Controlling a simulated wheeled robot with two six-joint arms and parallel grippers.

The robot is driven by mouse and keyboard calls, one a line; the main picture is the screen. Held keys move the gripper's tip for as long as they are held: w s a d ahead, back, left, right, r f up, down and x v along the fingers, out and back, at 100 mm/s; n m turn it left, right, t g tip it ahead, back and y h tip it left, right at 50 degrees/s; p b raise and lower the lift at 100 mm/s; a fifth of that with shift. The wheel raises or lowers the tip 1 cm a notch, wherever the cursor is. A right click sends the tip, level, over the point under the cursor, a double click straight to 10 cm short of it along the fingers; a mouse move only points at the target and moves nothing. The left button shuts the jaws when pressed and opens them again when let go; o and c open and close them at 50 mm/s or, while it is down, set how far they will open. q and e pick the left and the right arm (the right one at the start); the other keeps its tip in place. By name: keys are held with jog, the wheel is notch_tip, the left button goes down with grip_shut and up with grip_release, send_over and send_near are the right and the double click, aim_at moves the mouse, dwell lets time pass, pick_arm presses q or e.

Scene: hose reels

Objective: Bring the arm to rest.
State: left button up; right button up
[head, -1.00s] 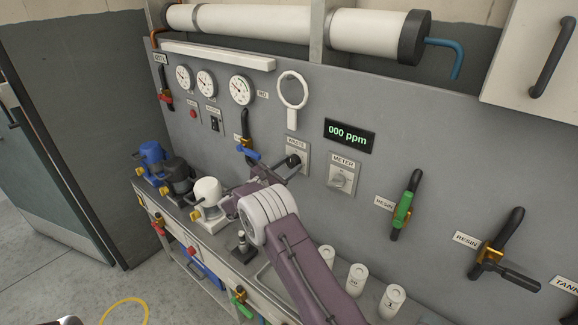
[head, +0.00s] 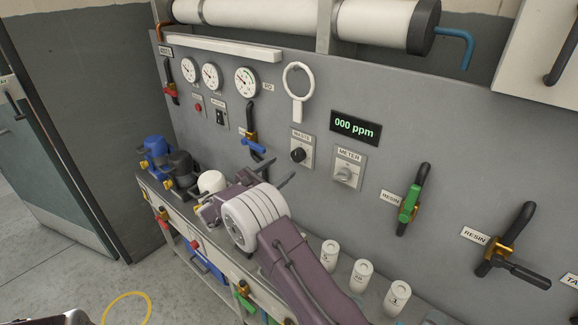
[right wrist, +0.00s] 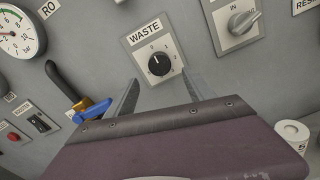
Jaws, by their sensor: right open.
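My right gripper (head: 277,176) is open and empty in the head view. Its arm comes up from the bottom right, and its fingers point toward the grey panel. The black WASTE knob (head: 298,155) is just beyond the fingertips, with a visible gap between them. In the right wrist view, the two fingers (right wrist: 162,94) stand apart below the WASTE knob (right wrist: 158,65), with nothing between them. My left gripper is not in view.
The METER knob (head: 344,174) and a green-handled valve (head: 408,204) are to the right on the panel. White canisters (head: 361,274) stand on the bench beside my arm. A white-topped pump (head: 211,182) is partly hidden behind my gripper. Open floor lies at lower left.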

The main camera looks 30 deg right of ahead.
jog(key=shift+s+a, duration=0.25)
jog(key=shift+a, duration=0.35)
